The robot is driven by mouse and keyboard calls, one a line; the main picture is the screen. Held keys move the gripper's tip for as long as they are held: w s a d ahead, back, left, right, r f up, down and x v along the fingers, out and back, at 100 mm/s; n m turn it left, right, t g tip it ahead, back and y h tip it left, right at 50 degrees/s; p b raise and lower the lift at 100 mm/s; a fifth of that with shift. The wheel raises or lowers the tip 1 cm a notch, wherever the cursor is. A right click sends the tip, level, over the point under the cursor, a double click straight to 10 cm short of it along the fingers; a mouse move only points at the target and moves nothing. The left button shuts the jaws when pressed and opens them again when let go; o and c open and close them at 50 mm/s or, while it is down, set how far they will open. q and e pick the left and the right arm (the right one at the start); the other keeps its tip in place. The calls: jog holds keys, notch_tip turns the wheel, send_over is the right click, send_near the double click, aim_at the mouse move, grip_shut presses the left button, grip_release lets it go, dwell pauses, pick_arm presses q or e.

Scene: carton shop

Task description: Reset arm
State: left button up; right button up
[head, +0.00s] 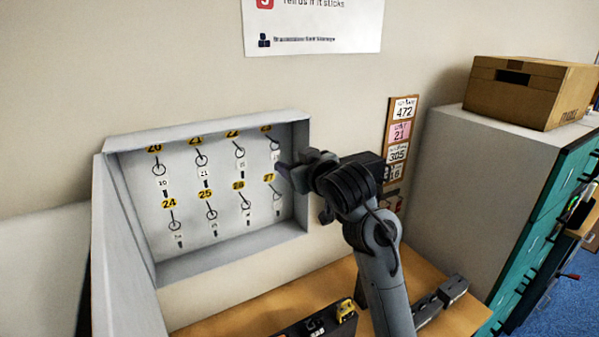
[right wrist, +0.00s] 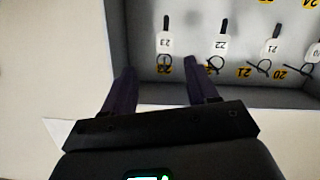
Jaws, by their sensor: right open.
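My right gripper (head: 284,170) is in front of the right side of the open grey key cabinet (head: 207,256) on the wall. Its two dark purple fingers (right wrist: 160,68) are apart in the right wrist view, with nothing held between them. A white key tag marked 23 (right wrist: 164,43) hangs just beyond the gap between the fingertips. The tag marked 22 (right wrist: 218,44) hangs beside it. My left gripper is not in view.
Several numbered hooks with tagged keys fill the cabinet. Its door (head: 120,250) stands open at the left. A number board (head: 400,135) hangs right of it. A wooden desk (head: 270,305) is below. A cardboard box (head: 530,90) tops the cabinet (head: 455,190) at right.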

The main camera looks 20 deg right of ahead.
jog(key=s+f+g, duration=0.2)
jog(key=s+f, duration=0.3)
jog(key=f, duration=0.5)
jog(key=s+f+g+h, duration=0.1)
jog(key=s+f+g, duration=0.1)
jog(key=s+f, duration=0.5)
jog(key=s+f+g, duration=0.2)
jog(key=s+f, duration=0.1)
jog(key=f, duration=0.9)
jog(key=s+f+g, duration=0.2)
jog(key=s+f, duration=0.3)
jog(key=s, duration=0.4)
jog(key=s+a+f+g, duration=0.1)
jog(key=s+f+g, duration=0.1)
jog(key=s+f, duration=0.4)
jog(key=s+a+f+m+g, duration=0.1)
jog(key=s+f, duration=0.4)
jog(key=s, duration=0.9)
jog(key=shift+s+a+f+g+p, duration=0.15)
jog(key=shift+g+p, duration=0.25)
jog(key=shift+g, duration=0.2)
